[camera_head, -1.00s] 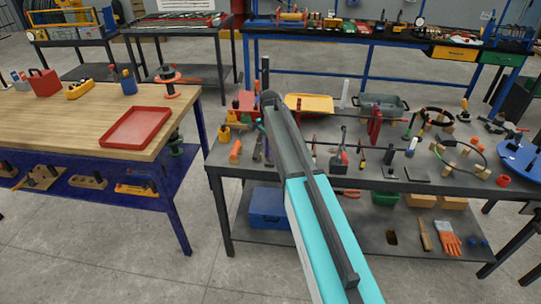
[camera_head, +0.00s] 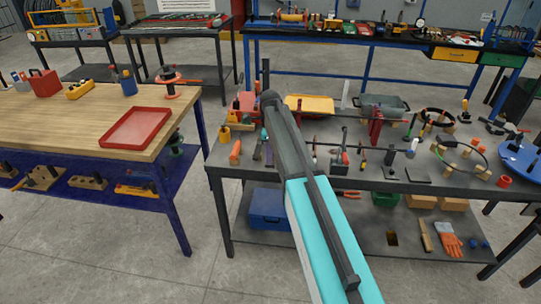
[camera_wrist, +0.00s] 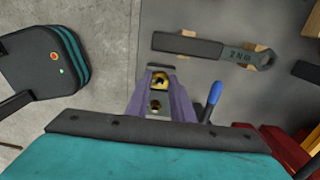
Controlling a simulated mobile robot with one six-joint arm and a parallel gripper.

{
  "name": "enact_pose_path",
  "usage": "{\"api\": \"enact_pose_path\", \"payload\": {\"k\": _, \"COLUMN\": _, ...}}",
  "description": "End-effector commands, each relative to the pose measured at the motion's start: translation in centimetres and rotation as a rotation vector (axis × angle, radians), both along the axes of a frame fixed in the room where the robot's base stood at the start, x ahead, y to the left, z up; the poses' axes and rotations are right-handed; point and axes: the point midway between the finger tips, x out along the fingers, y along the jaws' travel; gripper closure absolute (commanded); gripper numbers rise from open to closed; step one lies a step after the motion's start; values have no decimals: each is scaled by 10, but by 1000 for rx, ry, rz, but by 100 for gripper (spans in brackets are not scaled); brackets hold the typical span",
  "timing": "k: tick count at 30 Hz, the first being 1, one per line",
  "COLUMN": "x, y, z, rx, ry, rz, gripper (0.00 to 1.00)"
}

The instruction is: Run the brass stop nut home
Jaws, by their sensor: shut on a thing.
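In the wrist view my gripper (camera_wrist: 160,95) has purple jaws that point away from the camera. They are shut on a small brass piece, which I take for the brass stop nut (camera_wrist: 160,80). A second brass-coloured spot shows lower between the jaws. I cannot make out the thread it belongs on or how far along the nut sits. In the head view my arm reaches over the dark bench (camera_head: 470,184), and its links hide most of the gripper and the nut.
The bench is crowded, with a yellow tray (camera_head: 310,103) behind. A wooden table (camera_head: 60,120) with a red tray (camera_head: 137,127) stands left.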

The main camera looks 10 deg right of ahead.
Motion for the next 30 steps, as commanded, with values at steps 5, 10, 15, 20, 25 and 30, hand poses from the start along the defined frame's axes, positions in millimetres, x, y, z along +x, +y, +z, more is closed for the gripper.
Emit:
{"api": "enact_pose_path", "payload": {"k": 5, "x": -2, "y": -6, "z": 0, "rx": -9, "ry": 6, "rz": -18, "gripper": 100}}
{"api": "enact_pose_path", "payload": {"k": 10, "x": -3, "y": -6, "z": 0, "rx": -9, "ry": 7, "rz": -19, "gripper": 100}}
{"api": "enact_pose_path", "payload": {"k": 15, "x": -3, "y": -6, "z": -1, "rx": -8, "ry": 8, "rz": -18, "gripper": 69}}
{"api": "enact_pose_path", "payload": {"k": 20, "x": -2, "y": -4, "z": -1, "rx": -5, "ry": 6, "rz": -15, "gripper": 60}}
{"api": "enact_pose_path", "payload": {"k": 25, "x": -2, "y": -2, "z": 0, "rx": -4, "ry": 4, "rz": -14, "gripper": 60}}
{"api": "enact_pose_path", "payload": {"k": 30, "x": -1, "y": -2, "z": 3, "rx": -3, "ry": 3, "rz": -13, "gripper": 60}}
